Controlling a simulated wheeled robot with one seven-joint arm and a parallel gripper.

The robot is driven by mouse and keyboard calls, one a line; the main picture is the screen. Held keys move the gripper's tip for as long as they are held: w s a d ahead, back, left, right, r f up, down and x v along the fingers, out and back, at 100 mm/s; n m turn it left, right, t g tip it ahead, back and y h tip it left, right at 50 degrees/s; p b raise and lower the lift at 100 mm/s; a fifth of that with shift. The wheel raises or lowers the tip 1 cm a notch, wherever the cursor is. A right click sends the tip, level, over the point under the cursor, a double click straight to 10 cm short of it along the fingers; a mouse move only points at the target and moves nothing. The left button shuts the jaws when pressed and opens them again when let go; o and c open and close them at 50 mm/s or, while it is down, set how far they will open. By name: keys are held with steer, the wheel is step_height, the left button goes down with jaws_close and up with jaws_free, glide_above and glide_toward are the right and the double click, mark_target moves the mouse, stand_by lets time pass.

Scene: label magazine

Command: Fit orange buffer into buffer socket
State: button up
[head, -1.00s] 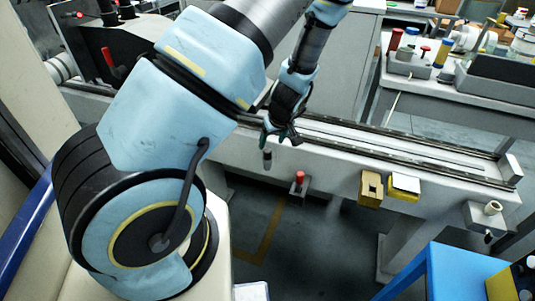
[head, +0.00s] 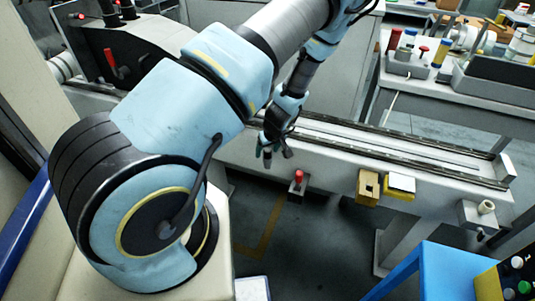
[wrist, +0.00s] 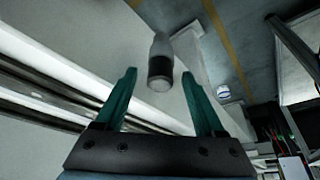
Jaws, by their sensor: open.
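My gripper (head: 273,152) hangs at the near side of the long grey rail in the head view. In the wrist view its two green fingers (wrist: 158,105) are spread apart with nothing held. A grey cylinder with a dark band (wrist: 160,62) shows beyond the fingertips, roughly in line with the gap and apart from them. I cannot make out a clearly orange buffer in either view. A tan-yellow block with a dark hole (head: 368,187) is on the rail's near face; I cannot tell whether it is the buffer socket.
A red-topped fitting (head: 298,178) sits right of my gripper. A yellow box with a white top (head: 400,186) and a grey bracket with a cream cylinder (head: 486,208) are farther right along the rail (head: 420,168). A blue table (head: 440,270) stands at lower right.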

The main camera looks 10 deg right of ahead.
steer(key=shift+c, duration=0.3)
jaws_close()
steer(key=shift+r, duration=0.1)
stand_by(0.4)
